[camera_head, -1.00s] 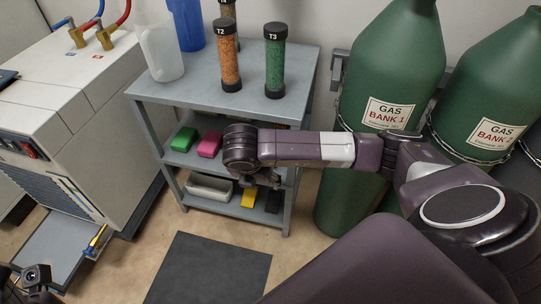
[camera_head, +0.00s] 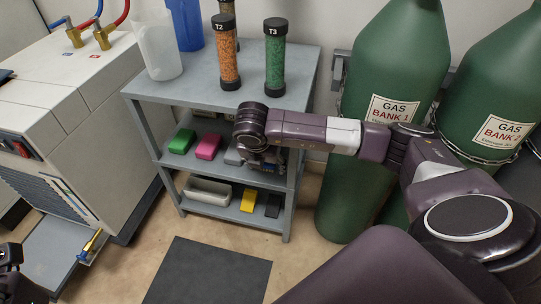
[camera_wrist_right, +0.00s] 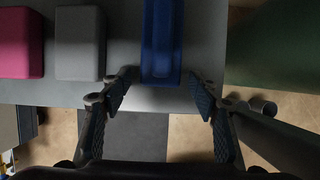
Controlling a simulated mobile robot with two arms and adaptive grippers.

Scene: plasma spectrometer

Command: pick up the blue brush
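The blue brush (camera_wrist_right: 162,40) lies on the grey shelf in the right wrist view, its near end at the shelf's front edge. My right gripper (camera_wrist_right: 160,90) is open, with one finger on each side of the brush's near end and gaps on both sides. In the head view my right gripper (camera_head: 264,162) is at the right part of the middle shelf, and my arm largely hides the brush there. My left gripper (camera_head: 10,256) shows only partly at the lower left edge; its fingers cannot be made out.
Green (camera_head: 182,141) and pink (camera_head: 208,147) blocks sit left on the middle shelf; a grey block (camera_wrist_right: 80,43) lies between pink and brush. Below are a white tray (camera_head: 207,190) and a yellow block (camera_head: 248,200). T2 and T3 tubes stand on top. Green gas cylinders (camera_head: 350,190) stand right.

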